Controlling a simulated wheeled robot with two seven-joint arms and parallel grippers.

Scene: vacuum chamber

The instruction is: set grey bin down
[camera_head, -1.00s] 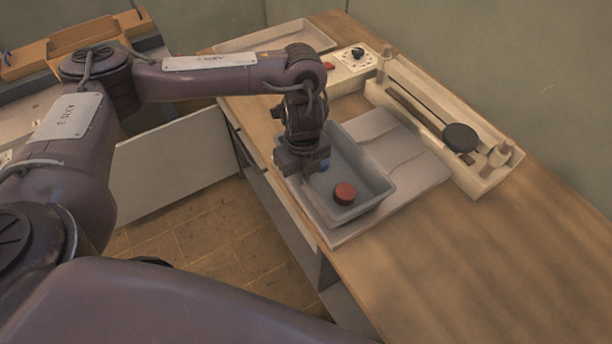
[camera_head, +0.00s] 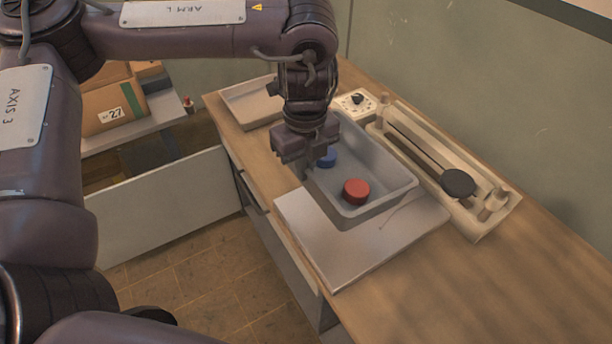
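The grey bin (camera_head: 385,206) is an open rectangular tub in the middle of the camera_head view. A red round piece (camera_head: 356,191) and a blue round piece (camera_head: 327,157) lie inside it. My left gripper (camera_head: 308,168) points down at the bin's left wall, shut on its rim; the fingertips are partly hidden. The bin is over the back part of a light grey flat plate (camera_head: 338,258) on the bench. I cannot tell for sure whether its bottom touches the plate. My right gripper is not in view.
A beige fixture with a black disc (camera_head: 458,182) stands right of the bin. A white box with a black knob (camera_head: 355,101) and a shallow tray (camera_head: 252,103) are behind. The wooden bench (camera_head: 480,290) is clear at the front right.

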